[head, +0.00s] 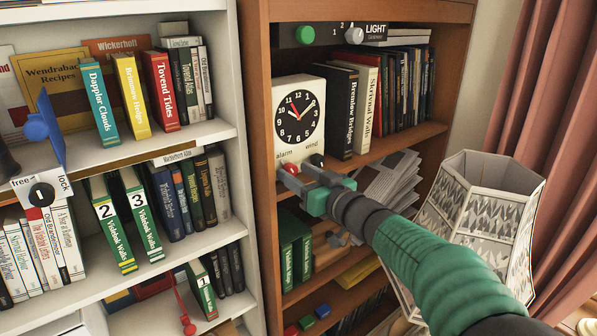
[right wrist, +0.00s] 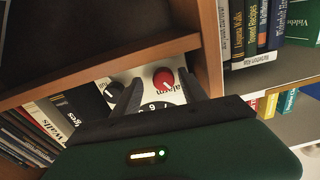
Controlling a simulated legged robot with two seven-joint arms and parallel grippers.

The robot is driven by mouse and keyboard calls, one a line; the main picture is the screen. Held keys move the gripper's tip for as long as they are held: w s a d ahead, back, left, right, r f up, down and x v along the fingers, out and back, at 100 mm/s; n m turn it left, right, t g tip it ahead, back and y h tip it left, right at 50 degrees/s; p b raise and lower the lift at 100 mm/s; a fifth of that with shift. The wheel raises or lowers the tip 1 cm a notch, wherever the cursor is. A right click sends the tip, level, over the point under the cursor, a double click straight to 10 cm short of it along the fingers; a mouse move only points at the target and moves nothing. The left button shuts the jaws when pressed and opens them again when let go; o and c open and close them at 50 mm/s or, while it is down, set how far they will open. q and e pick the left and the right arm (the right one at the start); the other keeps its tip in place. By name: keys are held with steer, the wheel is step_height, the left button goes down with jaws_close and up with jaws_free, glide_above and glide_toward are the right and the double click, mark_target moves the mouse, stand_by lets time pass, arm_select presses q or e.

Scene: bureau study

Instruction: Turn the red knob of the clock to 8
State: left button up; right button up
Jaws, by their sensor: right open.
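My right gripper (head: 302,175) is open just in front of the clock's lower front. In the right wrist view the red knob (right wrist: 163,78) shows between the two fingertips, nearer the right one; contact cannot be told. My left gripper is not in view.
Books (head: 342,112) stand close to the clock's right. The white bookcase (head: 246,190) is at left, with a blue flap (head: 45,128) and a free/lock dial (head: 41,194). A lampshade (head: 480,220) stands at right, near my right arm. A light panel (head: 330,33) is above.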

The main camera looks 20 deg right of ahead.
steer(key=shift+a, duration=0.25)
steer(key=shift+c, duration=0.2)
steer(key=shift+a, duration=0.15)
steer(key=c, duration=0.5)
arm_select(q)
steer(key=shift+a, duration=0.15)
arm_select(e)
steer(key=shift+d, duration=0.2)
jaws_close()
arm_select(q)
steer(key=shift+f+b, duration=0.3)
arm_select(e)
steer(key=shift+f+n, duration=0.1)
steer(key=shift+n, duration=0.3)
